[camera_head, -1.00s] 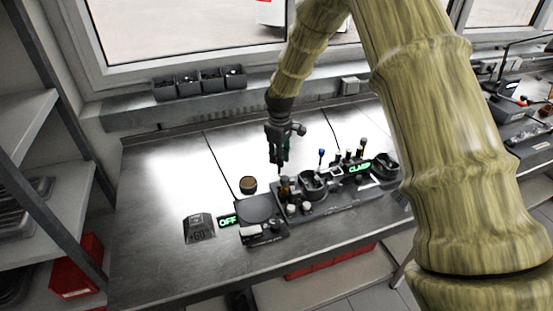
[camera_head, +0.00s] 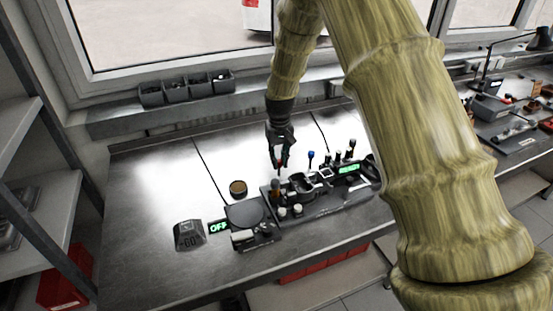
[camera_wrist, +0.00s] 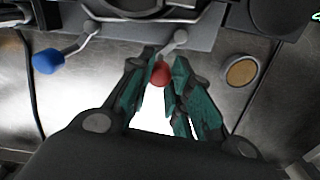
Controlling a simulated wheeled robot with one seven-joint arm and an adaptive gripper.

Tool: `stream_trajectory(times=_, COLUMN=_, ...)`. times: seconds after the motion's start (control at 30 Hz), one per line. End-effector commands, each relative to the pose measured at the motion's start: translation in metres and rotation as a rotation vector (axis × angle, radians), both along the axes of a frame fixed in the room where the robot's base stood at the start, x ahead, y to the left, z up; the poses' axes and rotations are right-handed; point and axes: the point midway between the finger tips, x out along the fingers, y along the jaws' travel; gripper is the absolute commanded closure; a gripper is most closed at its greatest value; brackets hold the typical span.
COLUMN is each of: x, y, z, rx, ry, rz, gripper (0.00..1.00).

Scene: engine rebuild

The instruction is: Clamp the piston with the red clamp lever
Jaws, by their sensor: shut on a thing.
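The red clamp lever ends in a red ball knob (camera_wrist: 160,73) on a short grey arm beside the dark fixture (camera_head: 330,198). My gripper (camera_head: 281,163) stands behind the fixture, pointing down. In the wrist view its green-padded fingers (camera_wrist: 157,86) close around the red knob from both sides. A second lever with a blue knob (camera_wrist: 47,61) stands apart to the left; its blue knob also shows in the head view (camera_head: 311,154). A round dark holder (camera_head: 302,184) sits on the fixture. I cannot make out the piston in it for certain.
A round tan-topped piece (camera_head: 238,188) lies close behind. Parts bins (camera_head: 188,88) line the ledge.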

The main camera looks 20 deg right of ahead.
Motion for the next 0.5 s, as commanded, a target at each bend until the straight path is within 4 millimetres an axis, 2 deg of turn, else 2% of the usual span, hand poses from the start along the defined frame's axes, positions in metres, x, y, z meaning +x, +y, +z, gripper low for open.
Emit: stream_trajectory(times=0.5, x=-0.0020, y=-0.0029, z=0.0001, rx=0.000, ry=0.000, rz=-0.085, gripper=1.00)
